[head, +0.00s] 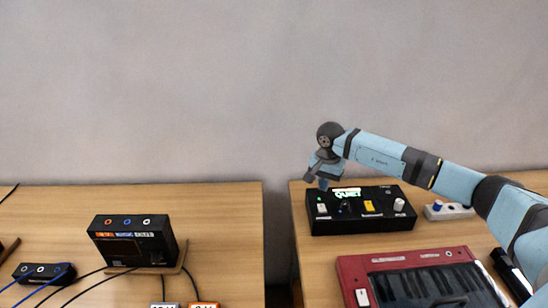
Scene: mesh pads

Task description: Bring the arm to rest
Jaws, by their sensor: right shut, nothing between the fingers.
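My right arm (393,157) comes in from the right and reaches over the right table. Its gripper (323,185) points down at the back left edge of a black box (362,222) with a lit green label, several knobs and a yellow switch. The gripper is shut with nothing in it. It overlaps the box's upper left corner in the picture, and I cannot tell whether it touches. My left gripper is not in view.
A red keyboard (350,272) lies in front of the black box. On the left table (215,215) stand a black box (133,240) on a stand and a small black box (42,272) with cables. A gap separates the tables.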

